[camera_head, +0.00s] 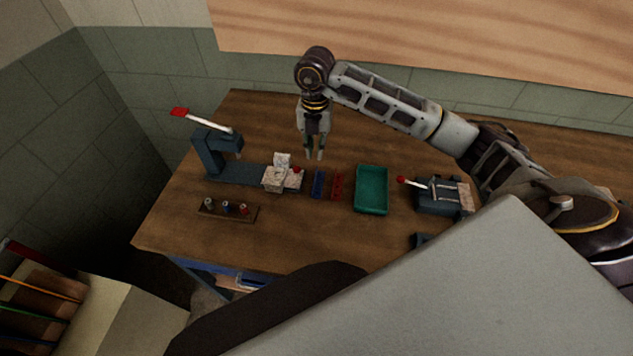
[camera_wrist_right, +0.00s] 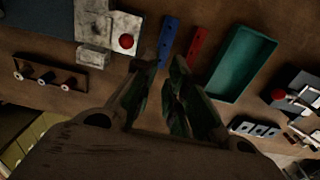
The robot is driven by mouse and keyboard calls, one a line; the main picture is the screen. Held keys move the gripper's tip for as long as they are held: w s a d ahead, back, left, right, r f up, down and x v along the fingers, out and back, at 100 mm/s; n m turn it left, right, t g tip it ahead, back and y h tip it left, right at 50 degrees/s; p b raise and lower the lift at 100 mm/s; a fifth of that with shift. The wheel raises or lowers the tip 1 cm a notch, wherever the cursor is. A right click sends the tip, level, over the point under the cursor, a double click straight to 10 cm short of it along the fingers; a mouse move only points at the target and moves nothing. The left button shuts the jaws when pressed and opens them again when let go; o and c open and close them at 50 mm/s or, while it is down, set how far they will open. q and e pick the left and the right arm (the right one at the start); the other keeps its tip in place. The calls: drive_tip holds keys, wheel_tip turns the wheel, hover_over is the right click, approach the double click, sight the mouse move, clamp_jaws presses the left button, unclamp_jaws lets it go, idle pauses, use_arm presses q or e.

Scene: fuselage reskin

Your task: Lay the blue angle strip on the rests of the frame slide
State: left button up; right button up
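The blue angle strip (camera_head: 318,184) lies flat on the table, just left of a red strip; it also shows in the right wrist view (camera_wrist_right: 168,38). The pale block with a red knob (camera_head: 279,178), which looks like the frame slide, stands just left of the blue strip; it shows too in the right wrist view (camera_wrist_right: 108,26). Its rests are too small to tell. My right gripper (camera_head: 315,156) points down above the table, behind the strips in the head view. Its fingers are apart with nothing between them. My left gripper is not in view.
A red strip (camera_head: 337,186) and a green tray (camera_head: 371,190) lie to the right. A blue press with a red-tipped lever (camera_head: 209,153) stands at left. A holder with several small pegs (camera_head: 228,211) lies in front. A red-knobbed clamp device (camera_head: 437,205) stands at right.

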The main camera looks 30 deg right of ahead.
drive_tip(key=p, duration=0.1)
hover_over(315, 183)
drive_tip(key=shift+w+d+f, duration=0.1)
drive_tip(key=shift+f, duration=2.1)
drive_tip(key=shift+w+d+f, duration=0.1)
drive_tip(key=shift+f, duration=2.05)
drive_tip(key=shift+f, duration=0.1)
drive_tip(key=shift+f+p, duration=0.3)
drive_tip(key=shift+f, duration=0.3)
drive_tip(key=shift+w+a+f+p, duration=0.1)
drive_tip(key=shift+f+p, duration=0.3)
drive_tip(key=shift+f, duration=1.55)
drive_tip(key=shift+c, duration=0.5)
